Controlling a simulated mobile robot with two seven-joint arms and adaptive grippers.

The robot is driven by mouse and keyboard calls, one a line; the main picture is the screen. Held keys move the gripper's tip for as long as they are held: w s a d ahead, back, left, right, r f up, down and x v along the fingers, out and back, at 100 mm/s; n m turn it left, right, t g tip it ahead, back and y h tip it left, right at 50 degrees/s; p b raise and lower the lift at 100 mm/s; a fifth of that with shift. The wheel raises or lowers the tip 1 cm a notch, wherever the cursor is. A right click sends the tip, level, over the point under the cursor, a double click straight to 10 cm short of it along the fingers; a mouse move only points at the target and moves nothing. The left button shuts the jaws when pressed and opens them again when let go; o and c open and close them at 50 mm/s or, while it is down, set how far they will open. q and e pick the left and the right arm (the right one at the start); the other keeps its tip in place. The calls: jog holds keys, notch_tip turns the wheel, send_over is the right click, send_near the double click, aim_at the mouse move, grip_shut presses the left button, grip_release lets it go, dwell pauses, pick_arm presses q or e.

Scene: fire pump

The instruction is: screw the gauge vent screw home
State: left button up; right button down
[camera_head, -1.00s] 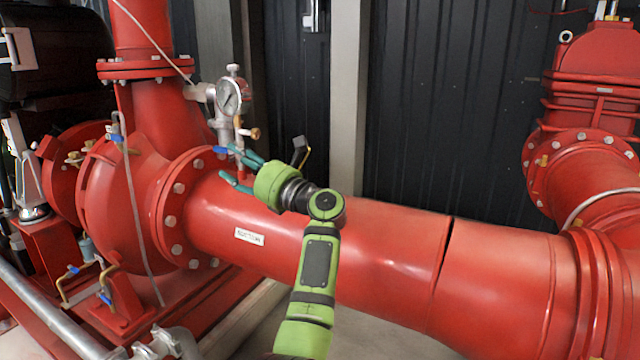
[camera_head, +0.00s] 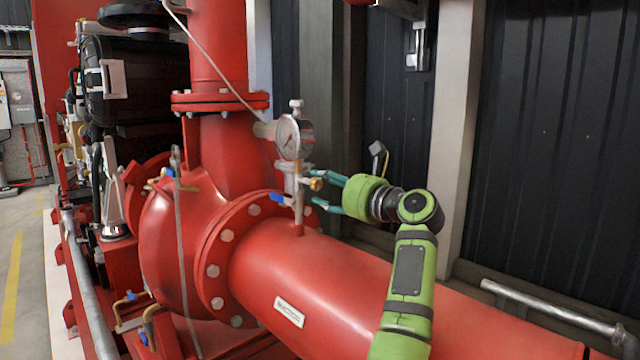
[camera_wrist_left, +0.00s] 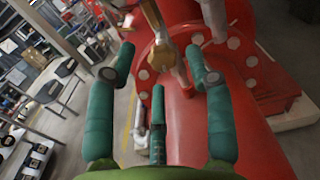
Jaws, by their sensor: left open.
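The round pressure gauge (camera_head: 294,138) stands on a silver fitting above the red pipe. A small brass screw (camera_head: 316,184) sticks out to the right from the fitting below the gauge; I take it for the vent screw. My left gripper (camera_head: 320,189) is open, its teal fingertips close to the brass screw, one above and one below. Whether they touch it is unclear. In the left wrist view, the open fingers (camera_wrist_left: 160,62) spread with brass parts (camera_wrist_left: 193,52) ahead near the fingertips; these are partly cut off and hard to tell apart. My right gripper is out of view.
A blue-handled lever (camera_head: 279,198) sits beside the gauge stem. The large red pipe (camera_head: 320,270) with its bolted flange (camera_head: 215,255) lies below my left arm. A thin cable (camera_head: 215,60) slants down toward the gauge. Dark wall panels (camera_head: 550,150) stand behind.

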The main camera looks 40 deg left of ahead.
aim_at(318, 182)
pick_arm(q)
jog(key=shift+w+a, duration=0.2)
jog(key=shift+a, duration=1.5)
jog(key=shift+c, duration=0.4)
grip_shut()
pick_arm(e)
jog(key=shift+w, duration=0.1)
pick_arm(q)
jog(key=shift+r, duration=0.2)
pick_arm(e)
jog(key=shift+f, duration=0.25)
